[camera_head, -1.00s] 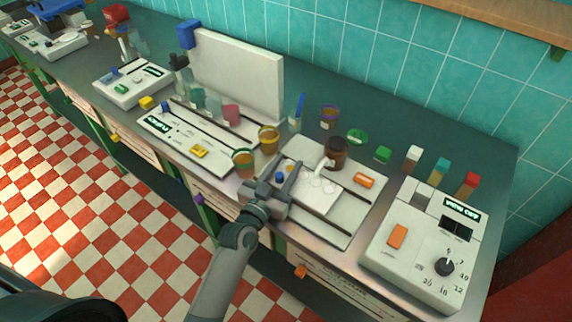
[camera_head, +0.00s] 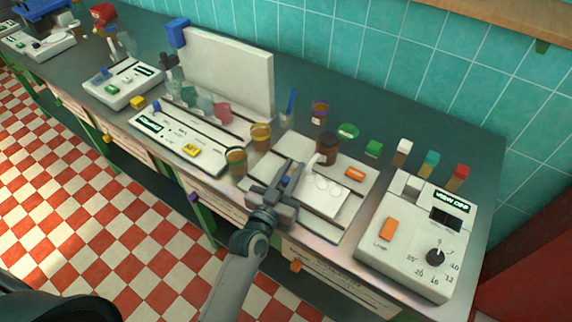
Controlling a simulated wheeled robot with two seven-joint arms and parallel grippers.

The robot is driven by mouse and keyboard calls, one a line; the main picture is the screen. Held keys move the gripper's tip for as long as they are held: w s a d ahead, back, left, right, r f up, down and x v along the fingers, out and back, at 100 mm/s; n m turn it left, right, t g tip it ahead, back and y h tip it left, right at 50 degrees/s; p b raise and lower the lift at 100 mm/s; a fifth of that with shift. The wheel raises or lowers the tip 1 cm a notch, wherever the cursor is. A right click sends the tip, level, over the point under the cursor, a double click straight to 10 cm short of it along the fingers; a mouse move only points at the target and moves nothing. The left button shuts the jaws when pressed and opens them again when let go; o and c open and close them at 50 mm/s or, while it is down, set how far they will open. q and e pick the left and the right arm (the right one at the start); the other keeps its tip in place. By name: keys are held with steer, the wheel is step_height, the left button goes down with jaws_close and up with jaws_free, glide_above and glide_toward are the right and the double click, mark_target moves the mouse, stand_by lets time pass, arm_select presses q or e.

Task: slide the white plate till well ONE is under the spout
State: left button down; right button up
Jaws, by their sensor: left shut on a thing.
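The white plate (camera_head: 332,198) lies on the pale dispenser bed (camera_head: 362,188), with faint round wells on its top. Their numbers are too small to read. A brown bottle (camera_head: 328,147) stands behind it with a white spout (camera_head: 313,160) reaching over the plate's back left part. I cannot tell which well is under the spout. My left gripper (camera_head: 279,192) is shut at the plate's left end and hides that end. A small blue part (camera_head: 287,181) shows by the fingers. My right gripper is not in view.
An orange button (camera_head: 355,173) is on the bed's right side. A white device with a dial (camera_head: 435,257) stands to the right. Amber cups (camera_head: 236,161) stand close left of my gripper. A tall white panel (camera_head: 232,82) and several small coloured items stand behind.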

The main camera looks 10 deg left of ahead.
arm_select(q)
steer(key=c, duration=1.6)
jaws_free()
steer(key=shift+a, duration=0.1)
